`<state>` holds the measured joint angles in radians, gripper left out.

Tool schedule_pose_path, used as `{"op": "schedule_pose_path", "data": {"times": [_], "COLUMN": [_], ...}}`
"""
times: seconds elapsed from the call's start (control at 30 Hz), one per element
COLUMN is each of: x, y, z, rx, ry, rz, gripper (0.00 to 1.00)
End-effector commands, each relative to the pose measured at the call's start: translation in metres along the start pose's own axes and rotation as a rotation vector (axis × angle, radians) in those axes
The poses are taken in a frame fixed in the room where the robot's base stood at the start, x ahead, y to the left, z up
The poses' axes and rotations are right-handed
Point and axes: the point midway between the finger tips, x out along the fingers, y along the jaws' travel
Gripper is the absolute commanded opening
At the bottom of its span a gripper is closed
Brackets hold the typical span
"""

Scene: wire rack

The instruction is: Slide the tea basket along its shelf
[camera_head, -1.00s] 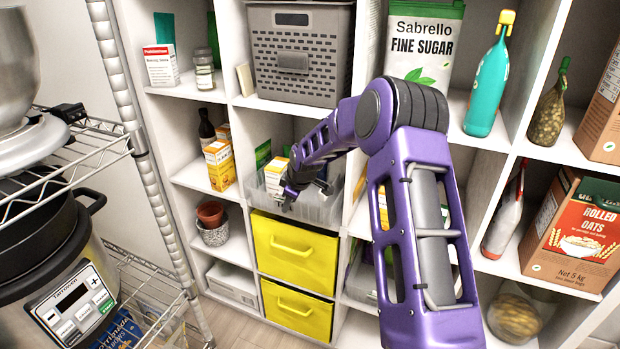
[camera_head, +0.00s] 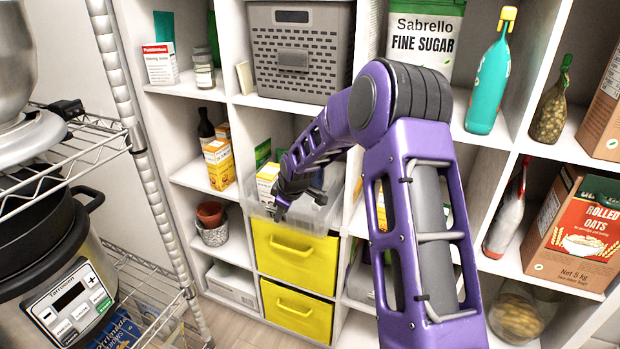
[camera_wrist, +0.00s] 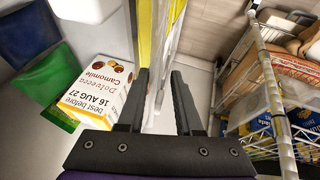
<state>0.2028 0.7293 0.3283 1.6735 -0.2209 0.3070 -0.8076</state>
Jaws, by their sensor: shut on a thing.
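The tea basket (camera_head: 315,222) is a clear plastic bin on the shelf above two yellow drawers. Its front edge overhangs the upper drawer. A white-and-yellow tea box (camera_head: 267,182) stands inside at the left; the wrist view shows a chamomile box (camera_wrist: 92,82) and green and blue packets beside it. My gripper (camera_head: 279,213) is at the basket's front. In the wrist view my gripper (camera_wrist: 163,92) is shut on the clear front wall, one finger on each side. My arm hides part of the basket's right side.
The upper yellow drawer (camera_head: 292,255) is directly below the basket. White shelf dividers stand on both sides. The compartment to the left holds yellow tea boxes (camera_head: 220,165) and a dark bottle (camera_head: 206,128). A wire rack (camera_head: 150,170) with a cooker is at the left.

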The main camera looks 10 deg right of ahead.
Motion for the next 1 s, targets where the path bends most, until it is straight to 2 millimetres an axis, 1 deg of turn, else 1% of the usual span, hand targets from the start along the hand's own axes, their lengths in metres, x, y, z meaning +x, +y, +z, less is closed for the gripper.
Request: {"op": "schedule_pose_path", "data": {"times": [0.23,0.4,0.83,0.87,1.0], "x": [-0.005,-0.008,-0.009,-0.009,-0.008], "y": [-0.013,-0.019,-0.019,-0.019,-0.019], "z": [-0.004,-0.005,-0.005,-0.005,-0.005], "rx": [-0.005,-0.004,-0.002,-0.002,-0.002], "ry": [0.004,0.006,0.006,0.007,0.005], "rz": [0.006,0.008,0.008,0.009,0.007], "gripper": [0.0,0.0,0.0,0.37,0.62]}}
